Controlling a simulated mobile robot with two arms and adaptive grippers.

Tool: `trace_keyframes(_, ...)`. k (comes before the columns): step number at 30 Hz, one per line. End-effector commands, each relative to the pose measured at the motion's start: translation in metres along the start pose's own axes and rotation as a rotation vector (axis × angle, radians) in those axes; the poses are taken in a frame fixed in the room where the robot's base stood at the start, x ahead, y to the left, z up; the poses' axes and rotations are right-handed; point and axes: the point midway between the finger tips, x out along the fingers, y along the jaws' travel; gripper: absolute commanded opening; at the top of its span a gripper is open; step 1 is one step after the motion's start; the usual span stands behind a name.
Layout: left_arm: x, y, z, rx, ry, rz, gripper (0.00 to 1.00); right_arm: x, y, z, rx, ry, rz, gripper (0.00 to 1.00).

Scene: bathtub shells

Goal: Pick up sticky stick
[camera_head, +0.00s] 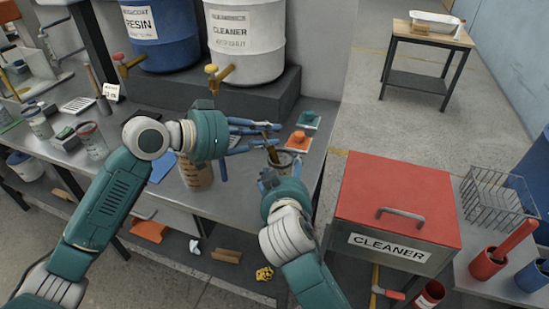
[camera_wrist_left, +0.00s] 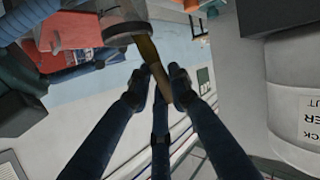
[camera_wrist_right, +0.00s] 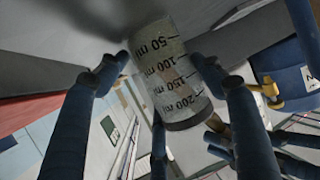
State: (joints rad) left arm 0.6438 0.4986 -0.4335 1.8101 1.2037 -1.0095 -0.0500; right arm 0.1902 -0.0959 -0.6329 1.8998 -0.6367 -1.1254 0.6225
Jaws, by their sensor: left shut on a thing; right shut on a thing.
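The brown sticky stick (camera_head: 272,154) stands tilted over a clear cup (camera_head: 287,161) in the head view. My left gripper (camera_head: 269,134) is shut on the upper part of the stick. In the left wrist view the stick (camera_wrist_left: 149,50) runs from between the fingertips to the ring-like cup rim (camera_wrist_left: 127,29). How deep its lower end sits in the cup is hidden. My right gripper (camera_wrist_right: 160,70) is shut on the cup, which shows black millilitre marks in the right wrist view (camera_wrist_right: 165,75). The right fingers are partly hidden in the head view.
A brown-filled container (camera_head: 196,174) stands left of the cup on the grey bench. Orange and teal tools (camera_head: 298,141) lie behind the cup. Resin (camera_head: 160,38) and cleaner drums (camera_head: 247,45) with taps stand behind. A red-lidded cleaner box (camera_head: 397,197) is at right.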

Motion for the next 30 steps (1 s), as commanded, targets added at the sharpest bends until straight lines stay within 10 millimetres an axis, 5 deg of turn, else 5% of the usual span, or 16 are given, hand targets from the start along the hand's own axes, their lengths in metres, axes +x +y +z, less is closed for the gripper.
trace_keyframes(11,-0.007,0.005,-0.018,0.005,0.005,-0.001,0.00,0.000,0.000,0.001,0.000,-0.003,0.001,0.37)
trace_keyframes(24,-0.049,0.039,-0.117,0.005,0.005,-0.001,0.00,0.000,0.000,0.002,0.000,-0.003,0.001,0.37)
trace_keyframes(30,-0.061,0.049,-0.148,0.002,0.003,0.000,0.00,0.000,0.000,0.002,0.000,-0.003,0.001,0.37)
